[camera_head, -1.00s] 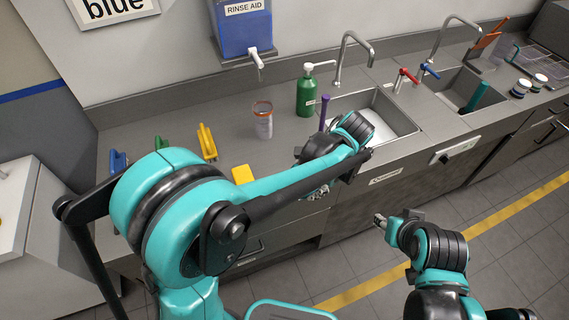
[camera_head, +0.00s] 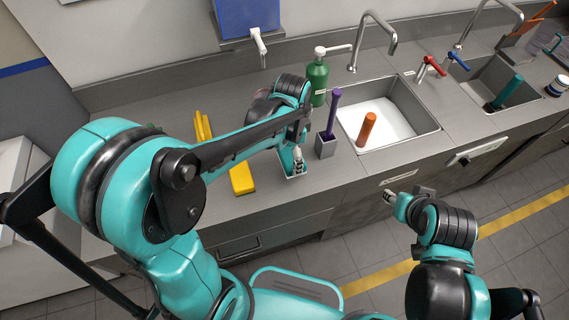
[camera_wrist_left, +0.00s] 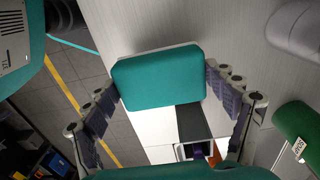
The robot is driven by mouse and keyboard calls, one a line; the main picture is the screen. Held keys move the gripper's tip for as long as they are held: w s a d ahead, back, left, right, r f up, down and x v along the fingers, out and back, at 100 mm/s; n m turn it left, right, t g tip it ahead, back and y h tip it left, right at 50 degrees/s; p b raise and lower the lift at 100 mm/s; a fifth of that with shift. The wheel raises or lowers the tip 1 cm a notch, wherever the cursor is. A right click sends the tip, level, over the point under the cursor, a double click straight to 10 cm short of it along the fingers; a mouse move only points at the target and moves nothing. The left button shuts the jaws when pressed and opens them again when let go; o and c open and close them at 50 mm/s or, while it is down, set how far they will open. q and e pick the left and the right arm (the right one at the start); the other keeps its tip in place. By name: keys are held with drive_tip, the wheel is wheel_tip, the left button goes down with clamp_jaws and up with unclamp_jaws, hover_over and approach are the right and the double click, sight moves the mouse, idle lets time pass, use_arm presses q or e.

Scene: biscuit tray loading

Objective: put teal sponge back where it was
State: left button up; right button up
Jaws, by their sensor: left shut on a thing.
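The teal sponge (camera_wrist_left: 158,78) is a rounded block between the two fingers of my left gripper (camera_wrist_left: 164,83) in the left wrist view. In the head view my left gripper (camera_head: 297,160) points down over the counter, left of the sink. A teal edge of the sponge (camera_head: 286,160) shows beside its fingers there, low over a small pale-rimmed spot. I cannot tell whether the sponge touches the surface. My right gripper (camera_head: 389,197) hangs in front of the counter, over the floor; its fingers are too small to read.
A grey holder with a purple-handled brush (camera_head: 328,135) stands just right of my left gripper. A green bottle (camera_head: 317,80) is behind. A yellow block (camera_head: 242,178) lies to the left. The sink (camera_head: 410,128) holds an orange-handled thing (camera_head: 367,128). My left arm hides some counter.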

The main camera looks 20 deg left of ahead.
sight(284, 162)
use_arm(q)
drive_tip(key=shift+w+a+f, duration=0.1)
drive_tip(key=shift+a+f, duration=0.45)
drive_tip(key=shift+a, duration=0.35)
drive_tip(key=shift+a+f, duration=0.1)
drive_tip(key=shift+f, duration=0.1)
wheel_tip(284, 162, down, 4)
drive_tip(key=shift+r+b, duration=0.2)
drive_tip(key=shift+b, duration=0.8)
drive_tip(key=shift+c, duration=0.9)
drive_tip(key=o, duration=1.1)
drive_tip(key=shift+c, duration=0.2)
drive_tip(key=shift+r, duration=0.1)
